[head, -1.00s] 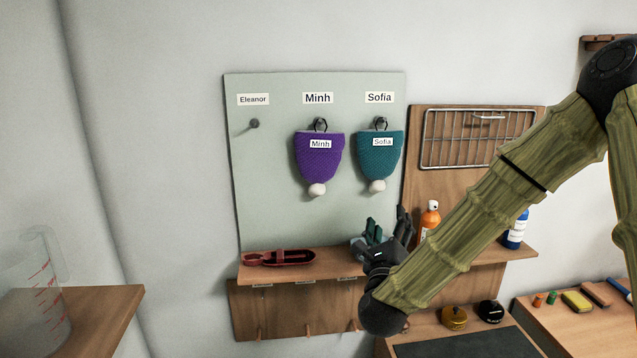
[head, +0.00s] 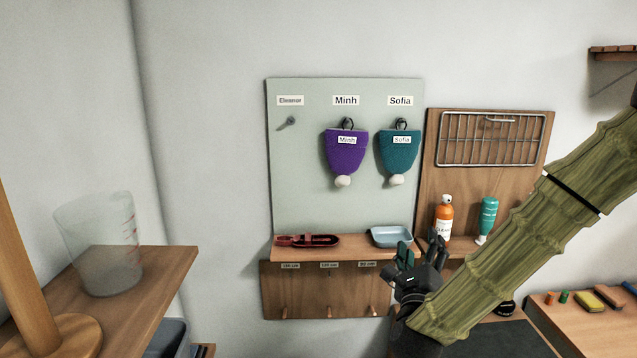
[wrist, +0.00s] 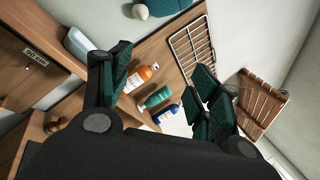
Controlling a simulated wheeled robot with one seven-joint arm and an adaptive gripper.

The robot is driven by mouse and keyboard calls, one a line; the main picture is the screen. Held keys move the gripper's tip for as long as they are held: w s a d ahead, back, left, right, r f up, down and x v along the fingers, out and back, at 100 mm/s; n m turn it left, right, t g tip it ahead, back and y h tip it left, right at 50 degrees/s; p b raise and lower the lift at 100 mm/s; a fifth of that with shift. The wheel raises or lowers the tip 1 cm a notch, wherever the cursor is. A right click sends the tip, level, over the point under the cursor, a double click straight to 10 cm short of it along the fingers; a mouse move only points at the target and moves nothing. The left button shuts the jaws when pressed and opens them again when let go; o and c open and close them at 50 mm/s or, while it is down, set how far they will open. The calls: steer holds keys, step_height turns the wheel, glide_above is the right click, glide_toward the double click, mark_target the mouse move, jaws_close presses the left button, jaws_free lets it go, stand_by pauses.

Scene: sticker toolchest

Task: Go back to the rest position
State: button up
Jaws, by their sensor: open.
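My gripper (head: 421,262) is open and empty in the head view, in front of the wooden shelf (head: 350,246) under the pegboard. In the wrist view my gripper (wrist: 165,88) has its two green-padded fingers spread apart with nothing between them. Past the fingers, the wrist view shows an orange spray bottle (wrist: 140,77), a teal bottle (wrist: 155,99) and a blue bottle (wrist: 168,117), all apart from the fingers. The bamboo-like arm behind my gripper hides part of the shelf and the lower right in the head view.
A purple hat (head: 346,153) labelled Minh and a teal hat (head: 399,153) labelled Sofia hang on pegs; Eleanor's peg (head: 287,122) is bare. A red item (head: 307,241) and a blue tray (head: 391,237) lie on the shelf. A clear measuring cup (head: 103,245) stands left. A wire rack (head: 489,138) hangs right.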

steer(key=s+a+f+n+g+y, duration=0.25)
steer(key=f+n, duration=0.35)
steer(key=f, duration=0.8)
steer(key=s+a+f+n+g+y, duration=0.1)
steer(key=s+f+n+g+y, duration=0.45)
steer(key=f, duration=0.85)
steer(key=s+d+f+n+g+h+b, duration=0.15)
steer(key=s+f+n+g, duration=0.45)
steer(key=s+f+n, duration=0.95)
steer(key=s+d+f+n+g, duration=0.1)
steer(key=s+f+g, duration=0.2)
steer(key=s+f, duration=0.3)
steer(key=s+d+f+n+g, duration=0.1)
steer(key=s+f, duration=0.4)
steer(key=s, duration=0.6)
steer(key=shift+s+d+f+n+g+b, duration=0.25)
steer(key=shift+f+n+g+b, duration=0.1)
steer(key=shift+n+g, duration=0.45)
steer(key=shift+h, duration=0.25)
